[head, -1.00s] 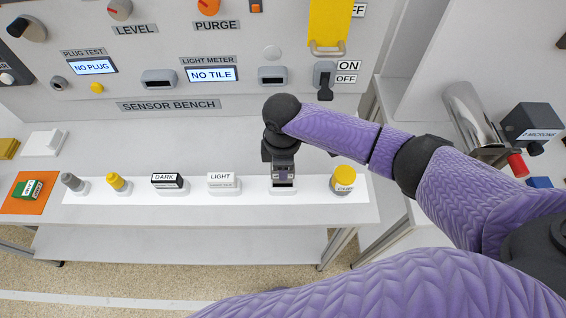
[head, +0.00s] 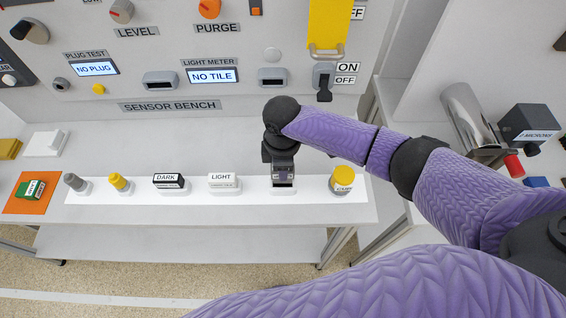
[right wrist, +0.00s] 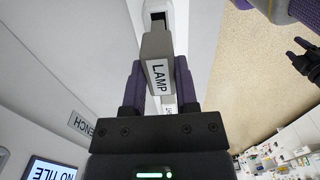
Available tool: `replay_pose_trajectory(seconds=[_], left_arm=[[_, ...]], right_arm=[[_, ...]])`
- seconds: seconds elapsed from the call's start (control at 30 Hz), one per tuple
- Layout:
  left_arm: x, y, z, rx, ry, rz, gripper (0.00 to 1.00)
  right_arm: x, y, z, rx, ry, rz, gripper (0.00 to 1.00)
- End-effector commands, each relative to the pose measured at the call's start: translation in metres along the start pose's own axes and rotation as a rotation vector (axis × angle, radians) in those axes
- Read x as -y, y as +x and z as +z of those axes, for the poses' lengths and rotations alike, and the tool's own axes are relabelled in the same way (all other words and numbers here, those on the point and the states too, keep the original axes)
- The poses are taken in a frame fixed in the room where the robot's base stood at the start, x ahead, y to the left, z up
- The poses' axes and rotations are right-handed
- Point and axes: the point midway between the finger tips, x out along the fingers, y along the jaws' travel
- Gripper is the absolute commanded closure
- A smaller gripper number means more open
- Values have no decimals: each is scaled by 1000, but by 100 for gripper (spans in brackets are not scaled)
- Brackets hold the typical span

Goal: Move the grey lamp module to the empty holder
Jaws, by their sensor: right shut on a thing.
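The grey lamp module (right wrist: 157,48), a block with a white LAMP label, sits between the purple-padded fingers of my right gripper (right wrist: 160,85) in the right wrist view. My right gripper (head: 283,178) is shut on it and points down at the white strip in the head view. There the gripper mostly hides the module. A pale base (head: 284,192) shows just below the fingers; I cannot tell whether the module touches it. A black gripper, apparently my left (right wrist: 304,62), shows with fingers apart at the right wrist view's right edge.
On the white strip (head: 130,211) stand a grey plug (head: 75,182), a yellow plug (head: 119,182), the DARK tile (head: 168,180), the LIGHT tile (head: 222,180) and a yellow-topped cap (head: 342,178). The sensor bench panel (head: 120,85) rises behind, with grey sockets (head: 161,80) (head: 272,77).

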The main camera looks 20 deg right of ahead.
Motion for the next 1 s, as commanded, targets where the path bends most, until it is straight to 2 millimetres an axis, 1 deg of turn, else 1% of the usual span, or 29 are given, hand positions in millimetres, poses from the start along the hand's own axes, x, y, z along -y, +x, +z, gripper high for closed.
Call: replay_pose_trajectory(seconds=[0.47,0.67,1.0], left_arm=[[-6,-1,-2,-3,-4,10,41],[-6,-7,-3,-4,-5,9,41],[2,-5,-1,-1,0,-3,41]], right_arm=[[0,0,0,0,0,0,100],[0,-1,0,1,-1,-1,100],[0,1,0,1,0,0,100]])
